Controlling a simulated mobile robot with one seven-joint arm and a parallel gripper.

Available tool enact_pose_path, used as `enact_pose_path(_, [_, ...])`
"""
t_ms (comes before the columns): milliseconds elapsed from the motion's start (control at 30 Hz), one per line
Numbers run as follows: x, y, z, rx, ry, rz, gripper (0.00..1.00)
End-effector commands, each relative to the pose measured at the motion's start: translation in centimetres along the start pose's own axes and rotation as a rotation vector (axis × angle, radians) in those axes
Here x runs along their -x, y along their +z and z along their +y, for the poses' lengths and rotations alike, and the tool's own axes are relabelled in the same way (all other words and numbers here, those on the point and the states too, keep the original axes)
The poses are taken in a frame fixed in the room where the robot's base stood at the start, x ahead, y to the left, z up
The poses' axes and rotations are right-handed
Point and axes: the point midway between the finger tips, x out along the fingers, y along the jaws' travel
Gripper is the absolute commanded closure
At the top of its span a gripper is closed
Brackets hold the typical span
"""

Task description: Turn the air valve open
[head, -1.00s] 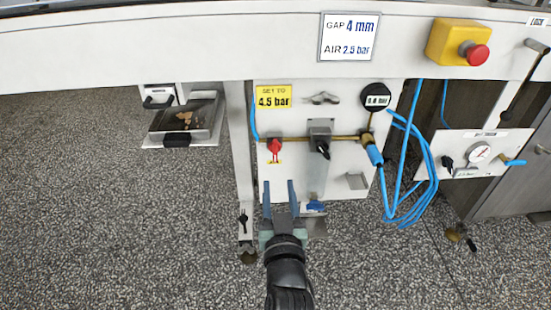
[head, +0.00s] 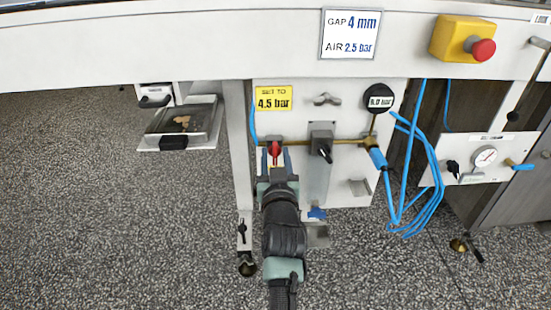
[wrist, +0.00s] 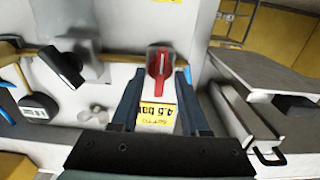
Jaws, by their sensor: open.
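The air valve is a red handle (head: 275,149) on a horizontal brass pipe on the white panel. The handle stands upright in the picture, across the pipe. It also shows in the wrist view (wrist: 159,66), upright between my fingertips. My gripper (head: 275,161) is open just below and in front of the handle, one finger on each side. In the wrist view my gripper (wrist: 159,84) holds nothing, with clear gaps beside the handle. I cannot tell whether a finger touches it. The yellow 4.5 bar label (head: 273,98) is above the valve.
A grey block with a black knob (head: 322,143) sits right of the valve on the pipe. Farther right are a round gauge (head: 379,97), blue hoses (head: 436,180) and a yellow box with a red button (head: 463,40). A tray (head: 203,118) is at left.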

Motion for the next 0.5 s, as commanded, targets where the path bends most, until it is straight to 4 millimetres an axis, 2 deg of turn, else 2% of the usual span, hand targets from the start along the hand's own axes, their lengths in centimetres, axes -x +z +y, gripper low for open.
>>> enact_pose_path(167, [0.01, -0.03, 0.01, 0.0, 0.0, 0.0, 0.57])
enact_pose_path(400, [0.03, -0.02, 0.01, 0.0, 0.0, 0.0, 1.0])
enact_pose_path(500, [0.03, -0.02, 0.01, 0.0, 0.0, 0.0, 1.0])
